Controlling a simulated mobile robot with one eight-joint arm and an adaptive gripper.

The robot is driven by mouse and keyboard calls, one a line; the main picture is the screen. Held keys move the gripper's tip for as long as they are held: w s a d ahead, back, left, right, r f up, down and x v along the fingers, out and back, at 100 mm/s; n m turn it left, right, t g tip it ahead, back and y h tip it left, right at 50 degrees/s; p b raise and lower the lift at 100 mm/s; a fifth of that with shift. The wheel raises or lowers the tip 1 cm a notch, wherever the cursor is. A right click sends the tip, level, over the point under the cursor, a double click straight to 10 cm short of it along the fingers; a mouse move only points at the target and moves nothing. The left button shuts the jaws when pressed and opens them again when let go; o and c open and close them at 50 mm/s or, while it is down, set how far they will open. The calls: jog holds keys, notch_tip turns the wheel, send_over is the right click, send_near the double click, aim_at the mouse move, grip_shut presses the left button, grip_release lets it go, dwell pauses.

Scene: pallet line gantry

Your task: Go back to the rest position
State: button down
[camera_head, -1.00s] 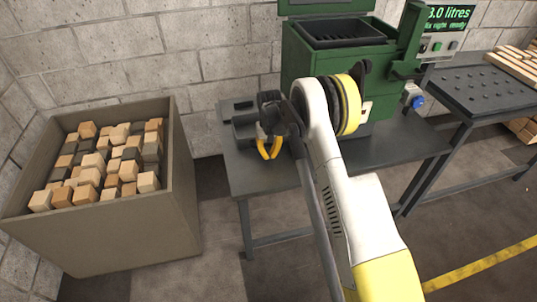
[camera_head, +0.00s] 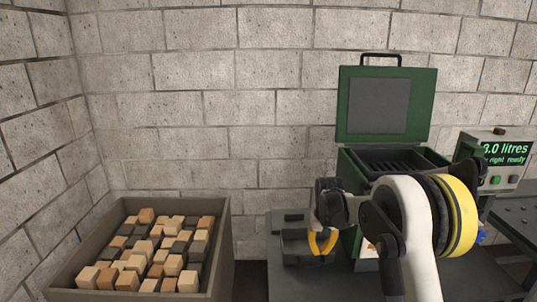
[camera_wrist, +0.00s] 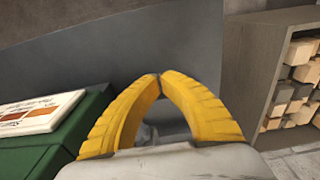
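My gripper (camera_head: 322,252) points down over the grey tray (camera_head: 290,256) at the left end of the dark table. Its two yellow fingers meet at their tips (camera_wrist: 160,77), so it is shut. Nothing shows held at the tips. A small pale grey shape shows between the fingers in the wrist view, too hidden to name. My white arm with a yellow band covers part of the green machine (camera_head: 357,103), whose lid stands open.
A deep bin (camera_head: 219,245) full of wooden and dark blocks stands at the left; it also shows in the wrist view (camera_wrist: 244,75). A display box (camera_head: 470,148) with green text is at the right. A block wall closes the back. A dark perforated table (camera_head: 519,221) stands at far right.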

jog(key=s+r+t, duration=0.3)
jog(key=s+r, duration=1.4)
jog(key=r, duration=0.2)
jog(key=s+t, duration=0.3)
jog(key=s, duration=1.5)
jog(key=shift+a+f+t, duration=0.3)
jog(key=shift+f, duration=0.15)
